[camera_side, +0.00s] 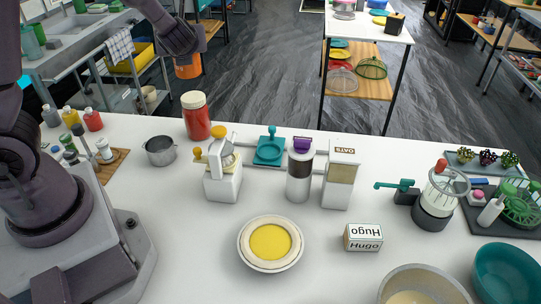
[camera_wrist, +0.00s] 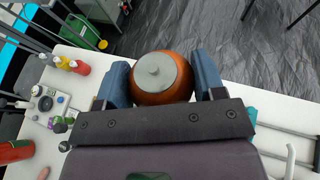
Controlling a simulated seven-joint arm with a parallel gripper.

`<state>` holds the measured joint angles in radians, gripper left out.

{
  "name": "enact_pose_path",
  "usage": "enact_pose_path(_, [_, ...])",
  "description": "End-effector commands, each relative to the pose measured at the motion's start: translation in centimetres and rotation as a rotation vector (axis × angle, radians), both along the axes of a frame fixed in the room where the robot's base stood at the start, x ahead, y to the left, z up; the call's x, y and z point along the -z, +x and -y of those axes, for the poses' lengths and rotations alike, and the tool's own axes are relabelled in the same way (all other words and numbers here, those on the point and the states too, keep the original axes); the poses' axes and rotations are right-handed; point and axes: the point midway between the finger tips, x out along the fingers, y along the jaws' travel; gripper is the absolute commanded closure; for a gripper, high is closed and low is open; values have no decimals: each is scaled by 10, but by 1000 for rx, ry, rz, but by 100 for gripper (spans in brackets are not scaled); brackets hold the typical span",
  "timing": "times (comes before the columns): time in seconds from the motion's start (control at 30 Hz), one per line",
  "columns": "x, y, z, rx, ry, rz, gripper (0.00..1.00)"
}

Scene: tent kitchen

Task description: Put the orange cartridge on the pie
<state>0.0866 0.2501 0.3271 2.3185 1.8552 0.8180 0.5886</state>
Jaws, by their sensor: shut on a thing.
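The orange cartridge (camera_wrist: 170,92) has a round grey cap and sits between the two blue fingers of my gripper (camera_wrist: 160,82) in the wrist view. In the side view the orange cartridge (camera_side: 188,67) hangs under my gripper (camera_side: 188,55) at the top, high up toward the table's far edge. My gripper is shut on it. The pie (camera_side: 269,242), with a yellow filling and pale rim, lies on the white table in the lower middle of the side view, well apart from the gripper. The pie does not show in the wrist view.
A red jar (camera_side: 196,116), a white juicer-like device (camera_side: 222,172), a canister (camera_side: 300,170) and an oats box (camera_side: 341,177) stand behind the pie. A Hugo box (camera_side: 363,237) and bowls (camera_side: 506,272) are to its right.

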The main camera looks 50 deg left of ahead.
Motion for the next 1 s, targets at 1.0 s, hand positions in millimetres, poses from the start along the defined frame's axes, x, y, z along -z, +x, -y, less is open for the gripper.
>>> enact_pose_path(1.0, [-6, -19, 394, 1176, 8, 21, 67])
